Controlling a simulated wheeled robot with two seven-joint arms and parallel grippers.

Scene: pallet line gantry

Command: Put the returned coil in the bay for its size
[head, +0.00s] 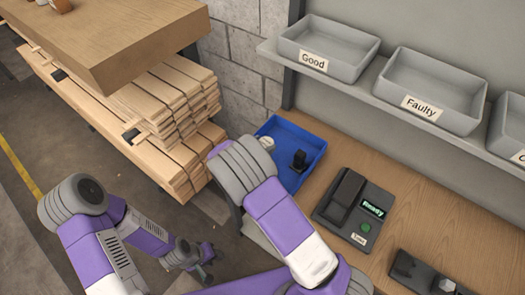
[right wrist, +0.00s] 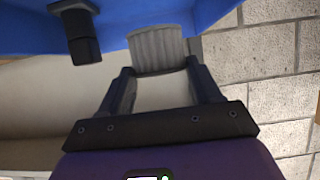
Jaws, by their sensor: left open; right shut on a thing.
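My right gripper (right wrist: 160,68) is shut on a pale grey ribbed round piece (right wrist: 157,46), held between its fingertips at the blue tray (right wrist: 225,12). In the head view my right forearm hides that gripper; a small whitish round thing (head: 266,143) shows beside it in the tray (head: 311,152). I cannot tell whether the ribbed piece is the coil. A black upright part (head: 299,160) stands in the tray and shows in the right wrist view (right wrist: 80,30). My left gripper (head: 206,262) is open and empty, low over the floor. No bay marked by size is readable.
A shelf holds grey bins marked Good (head: 330,47) and Faulty (head: 433,90), plus a partly cut-off one (head: 510,128). Stacked planks (head: 165,110) lie left.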

